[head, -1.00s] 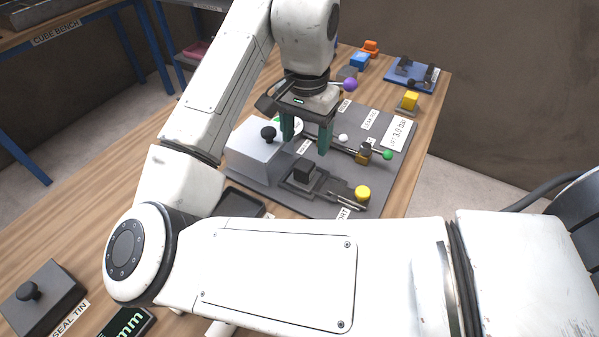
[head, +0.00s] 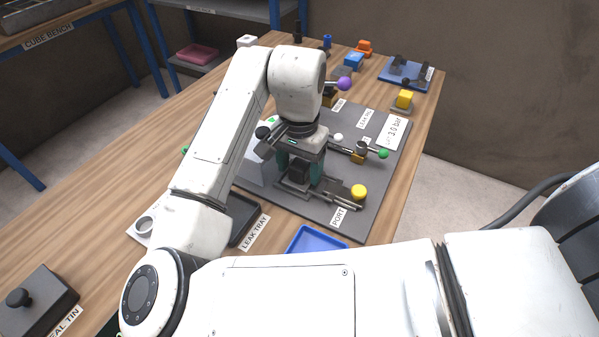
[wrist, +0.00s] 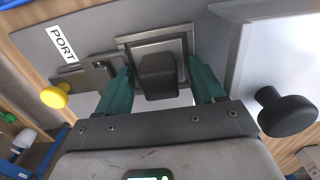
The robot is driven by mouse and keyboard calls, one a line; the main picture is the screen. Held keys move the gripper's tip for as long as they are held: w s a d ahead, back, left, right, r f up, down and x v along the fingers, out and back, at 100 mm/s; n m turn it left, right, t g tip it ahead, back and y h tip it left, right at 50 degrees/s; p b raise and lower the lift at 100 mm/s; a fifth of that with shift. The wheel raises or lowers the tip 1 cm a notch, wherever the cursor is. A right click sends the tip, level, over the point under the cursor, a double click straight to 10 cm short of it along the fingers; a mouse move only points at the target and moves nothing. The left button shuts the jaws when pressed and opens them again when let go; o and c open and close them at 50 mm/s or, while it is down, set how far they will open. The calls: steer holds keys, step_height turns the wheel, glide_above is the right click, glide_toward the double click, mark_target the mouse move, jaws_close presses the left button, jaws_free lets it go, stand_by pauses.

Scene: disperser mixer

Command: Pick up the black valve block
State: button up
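The black valve block (wrist: 158,75) sits in a grey framed seat (wrist: 187,42) on the grey panel in the wrist view. In the head view the block (head: 299,178) shows partly between my fingers. My gripper (wrist: 163,84) is open, with one green finger on each side of the block. A gap shows on the right side; whether the left finger touches it I cannot tell. In the head view my gripper (head: 300,172) is low over the panel.
A grey box with a black knob (wrist: 287,112) stands close to the right finger in the wrist view. A yellow knob (head: 359,192) and rods lie beside the seat. A blue tray (head: 317,240) and black leak tray (head: 243,215) are in front.

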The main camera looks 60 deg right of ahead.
steer(key=c, duration=1.2)
